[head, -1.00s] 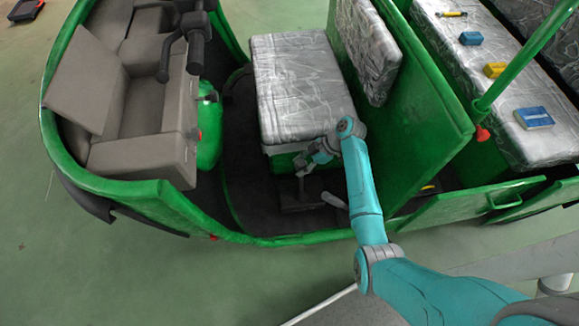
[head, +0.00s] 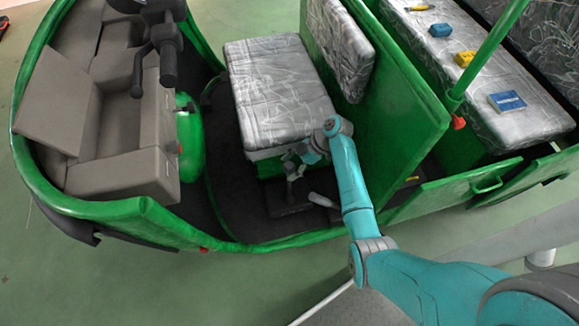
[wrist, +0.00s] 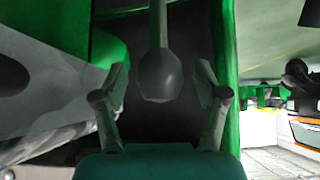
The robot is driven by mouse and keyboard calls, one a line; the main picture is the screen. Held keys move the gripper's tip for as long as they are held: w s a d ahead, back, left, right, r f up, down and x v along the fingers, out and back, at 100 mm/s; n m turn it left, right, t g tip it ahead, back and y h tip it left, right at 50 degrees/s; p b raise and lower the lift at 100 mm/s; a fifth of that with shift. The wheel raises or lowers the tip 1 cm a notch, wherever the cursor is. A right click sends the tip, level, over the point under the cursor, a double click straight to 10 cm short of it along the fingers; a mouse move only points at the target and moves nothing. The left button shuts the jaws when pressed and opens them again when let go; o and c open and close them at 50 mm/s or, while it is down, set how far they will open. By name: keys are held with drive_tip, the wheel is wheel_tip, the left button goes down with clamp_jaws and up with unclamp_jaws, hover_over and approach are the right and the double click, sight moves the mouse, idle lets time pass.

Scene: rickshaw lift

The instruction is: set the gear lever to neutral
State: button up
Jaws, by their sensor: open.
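The gear lever (wrist: 158,30) shows in the wrist view as a thin grey rod with a rounded grey knob (wrist: 160,76) facing me. My gripper (wrist: 162,88) is open, with one finger on each side of the knob and visible gaps on both sides. In the head view my gripper (head: 293,162) is low beside the front seat, at the top of the lever (head: 291,188). The lever rises from a dark base on the rickshaw floor. My gripper partly hides its knob there, and I cannot tell which gear position it is in.
The wrapped front seat (head: 275,95) is just behind the gripper. A green partition (head: 395,130) stands to the right. A short light-grey handle (head: 322,200) lies close to the lever's right. Blue and yellow boxes lie on the rear bench.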

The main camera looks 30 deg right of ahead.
drive_tip(key=v, duration=1.1)
drive_tip(key=shift+d+r, duration=0.15)
drive_tip(key=shift+r, duration=0.15)
